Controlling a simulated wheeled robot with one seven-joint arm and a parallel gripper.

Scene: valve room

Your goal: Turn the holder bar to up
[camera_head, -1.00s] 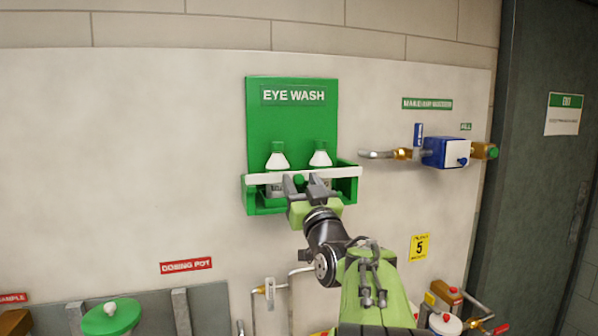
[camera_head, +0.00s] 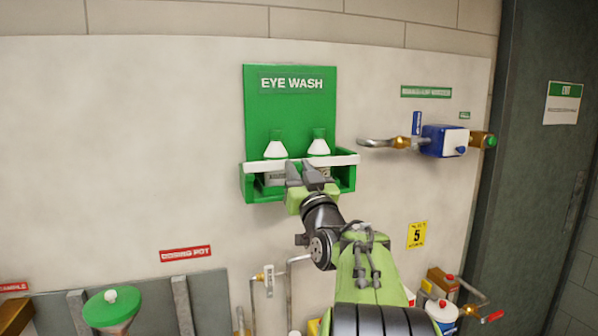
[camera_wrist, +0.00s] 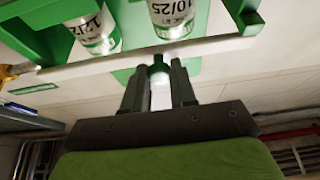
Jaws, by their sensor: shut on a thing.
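The holder bar (camera_head: 342,160) is a white bar lying nearly level across the front of the green eye wash holder (camera_head: 262,112). It also shows in the wrist view (camera_wrist: 222,47). Two white bottles with green caps, a left one (camera_head: 276,150) and a right one (camera_head: 318,148), stand upright behind it. My gripper (camera_head: 301,172) is at the middle of the bar. In the wrist view its fingers are shut on the bar's green knob (camera_wrist: 158,68). The fingers hide the knob in the head view.
A blue and white valve box (camera_head: 440,141) with a pipe is to the right of the holder. A green funnel-like pot (camera_head: 108,308) is low at the left. Pipes and red and yellow fittings are low at the right. The wall left of the holder is bare.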

